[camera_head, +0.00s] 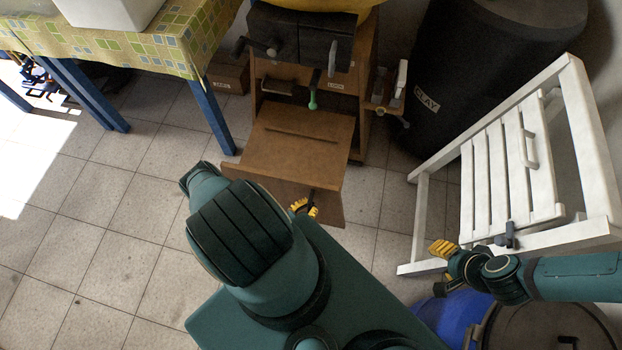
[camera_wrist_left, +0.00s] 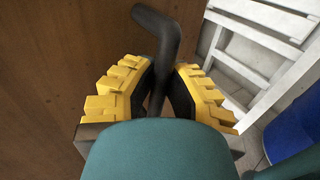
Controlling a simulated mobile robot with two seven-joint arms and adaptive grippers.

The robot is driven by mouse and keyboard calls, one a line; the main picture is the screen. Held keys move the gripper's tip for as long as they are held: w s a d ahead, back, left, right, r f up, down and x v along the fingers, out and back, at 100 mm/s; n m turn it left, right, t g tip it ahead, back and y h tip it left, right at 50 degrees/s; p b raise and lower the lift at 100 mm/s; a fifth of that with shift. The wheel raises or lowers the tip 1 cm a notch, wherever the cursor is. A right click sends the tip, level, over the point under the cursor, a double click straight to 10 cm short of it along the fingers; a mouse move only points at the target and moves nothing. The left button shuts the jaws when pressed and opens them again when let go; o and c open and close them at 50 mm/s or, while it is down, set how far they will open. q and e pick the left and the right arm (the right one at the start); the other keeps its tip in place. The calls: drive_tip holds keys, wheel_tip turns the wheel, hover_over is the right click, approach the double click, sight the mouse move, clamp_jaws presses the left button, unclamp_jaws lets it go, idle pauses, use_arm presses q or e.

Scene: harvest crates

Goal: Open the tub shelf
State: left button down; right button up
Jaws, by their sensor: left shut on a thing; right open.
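The brown wooden shelf board (camera_head: 300,142), which I take to be the tub shelf, sticks out of the low wooden cabinet (camera_head: 368,75) toward me. A dark bent handle (camera_wrist_left: 160,35) rises from its wooden front (camera_wrist_left: 50,80) in the left wrist view. My left gripper (camera_head: 303,207) is at this front in the head view, partly hidden by my own arm. Its yellow-padded fingers (camera_wrist_left: 158,95) are shut on the handle. My right gripper (camera_head: 443,262) is open and empty, at the right near the white slatted frame.
A white slatted frame (camera_head: 500,170) stands at the right, with a dark bin (camera_head: 470,60) behind it. A blue container (camera_head: 450,315) is below my right arm. A table with a patterned cloth (camera_head: 130,45) is at the left. Tiled floor (camera_head: 110,220) is clear at the left.

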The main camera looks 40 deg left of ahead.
use_arm(q)
drive_tip(key=shift+s+d, duration=0.45)
drive_tip(key=shift+s, duration=0.15)
use_arm(e)
drive_tip(key=shift+s+d+f, duration=0.1)
drive_tip(key=shift+s+d, duration=0.15)
drive_tip(key=shift+s, duration=0.15)
use_arm(q)
drive_tip(key=c, duration=0.9)
unclamp_jaws()
drive_tip(key=shift+c, duration=0.2)
drive_tip(key=shift+a, duration=0.1)
drive_tip(key=s, duration=1.2)
drive_tip(key=shift+a, duration=0.2)
